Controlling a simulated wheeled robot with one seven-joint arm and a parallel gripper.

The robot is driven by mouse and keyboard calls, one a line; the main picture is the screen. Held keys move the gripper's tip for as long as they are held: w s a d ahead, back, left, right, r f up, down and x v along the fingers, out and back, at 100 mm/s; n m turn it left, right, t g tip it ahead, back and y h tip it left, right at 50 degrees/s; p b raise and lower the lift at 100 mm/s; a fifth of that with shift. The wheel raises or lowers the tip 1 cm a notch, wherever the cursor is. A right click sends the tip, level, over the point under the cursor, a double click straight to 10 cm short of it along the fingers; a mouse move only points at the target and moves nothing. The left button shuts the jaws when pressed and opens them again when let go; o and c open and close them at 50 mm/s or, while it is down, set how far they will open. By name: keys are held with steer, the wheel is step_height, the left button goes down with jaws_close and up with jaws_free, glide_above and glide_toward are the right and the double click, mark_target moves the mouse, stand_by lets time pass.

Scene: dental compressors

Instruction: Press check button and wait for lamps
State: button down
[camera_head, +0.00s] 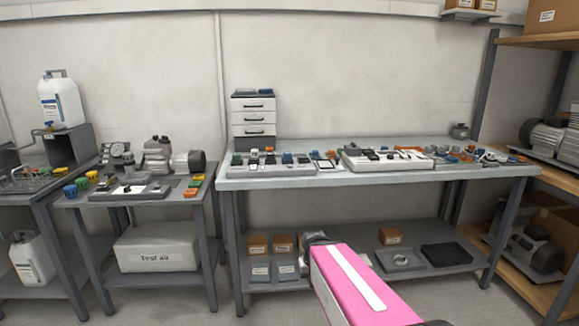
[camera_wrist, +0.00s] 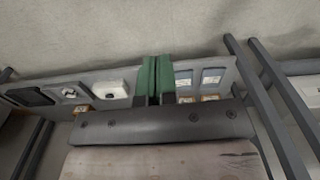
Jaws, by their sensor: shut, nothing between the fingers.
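My gripper shows in the wrist view (camera_wrist: 154,82) as two green fingers side by side, shut with nothing between them. In the head view the pink arm reaches up in front of the lower shelf of the long bench, and the gripper itself is hard to make out. The test stand (camera_head: 60,200) at the left bears a round gauge (camera_head: 117,151), a compressor (camera_head: 165,158) and a grey panel (camera_head: 130,191) with small dark and white parts. My gripper is well to the right of this stand and apart from it. I cannot pick out the check button or any lamps.
A box labelled "Test air" (camera_head: 157,248) sits on the stand's lower shelf. The long bench (camera_head: 300,182) carries trays of small parts and a white drawer unit (camera_head: 253,115). Its lower shelf (camera_head: 345,262) holds small boxes and trays. Wooden shelving (camera_head: 550,172) stands at the right.

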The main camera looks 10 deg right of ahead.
steer(key=shift+w, duration=0.1)
stand_by(0.4)
step_height(320, 180, up, 45)
steer(key=m+t, duration=0.8)
steer(key=t, duration=0.1)
glide_above(291, 165)
steer(key=shift+w+y, duration=0.1)
steer(key=shift+y, duration=0.2)
steer(key=shift+f, duration=0.2)
steer(key=shift+f, duration=4.3)
steer(key=shift+f, duration=0.4)
